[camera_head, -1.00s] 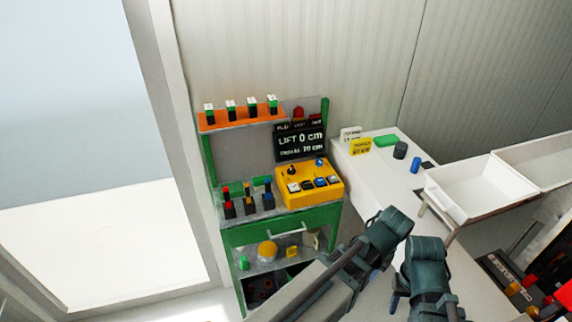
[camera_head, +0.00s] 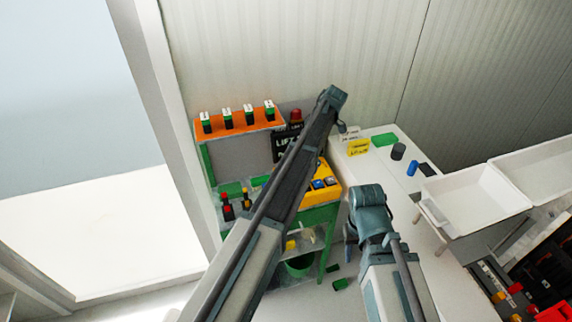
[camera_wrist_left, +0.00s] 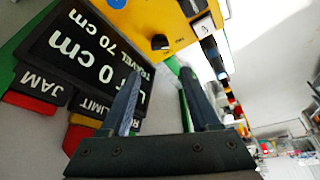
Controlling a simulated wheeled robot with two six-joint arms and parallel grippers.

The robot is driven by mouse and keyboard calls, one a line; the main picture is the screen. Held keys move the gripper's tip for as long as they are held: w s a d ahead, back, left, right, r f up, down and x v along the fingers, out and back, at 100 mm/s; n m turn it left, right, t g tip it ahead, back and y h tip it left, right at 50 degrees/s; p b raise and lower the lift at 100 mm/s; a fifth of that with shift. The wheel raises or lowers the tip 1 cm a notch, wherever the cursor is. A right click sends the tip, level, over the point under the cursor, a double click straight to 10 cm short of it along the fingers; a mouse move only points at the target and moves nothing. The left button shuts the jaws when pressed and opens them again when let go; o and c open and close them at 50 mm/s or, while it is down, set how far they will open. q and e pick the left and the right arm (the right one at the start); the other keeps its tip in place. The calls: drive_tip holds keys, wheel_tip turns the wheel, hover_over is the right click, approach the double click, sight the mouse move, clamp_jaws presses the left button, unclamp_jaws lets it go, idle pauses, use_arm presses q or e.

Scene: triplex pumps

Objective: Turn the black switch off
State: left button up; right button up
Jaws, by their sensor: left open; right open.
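The black switch (camera_wrist_left: 160,42) is a round knob on the yellow control box (camera_wrist_left: 150,20) in the left wrist view. In the head view the box (camera_head: 325,197) is partly covered by my left arm, which hides the knob. My left gripper (camera_wrist_left: 160,76) is open and empty; in the left wrist view its fingertips are just below the knob, apart from it as far as I can tell. In the head view, the left gripper (camera_head: 342,127) is small at the arm's end. My right gripper (camera_head: 349,235) is open, low in front of the white table.
A black display (camera_wrist_left: 85,45) reading 0 cm stands beside the box, with red and yellow parts near it. An orange shelf (camera_head: 240,131) holds several switches. The white table (camera_head: 375,180) holds a green block (camera_head: 385,139), cylinders and labels. White trays (camera_head: 475,200) stand to the right.

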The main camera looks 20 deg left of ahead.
use_arm(q)
drive_tip(key=b+x, duration=1.1)
drive_tip(key=x, duration=0.1)
drive_tip(key=shift+d+f+b, duration=0.1)
drive_tip(key=shift+f+b, duration=0.2)
drive_tip(key=shift+f, duration=0.05)
drive_tip(key=shift+a+f+b, duration=0.35)
drive_tip(key=shift+f+b, duration=0.2)
drive_tip(key=shift+c, duration=0.3)
clamp_jaws()
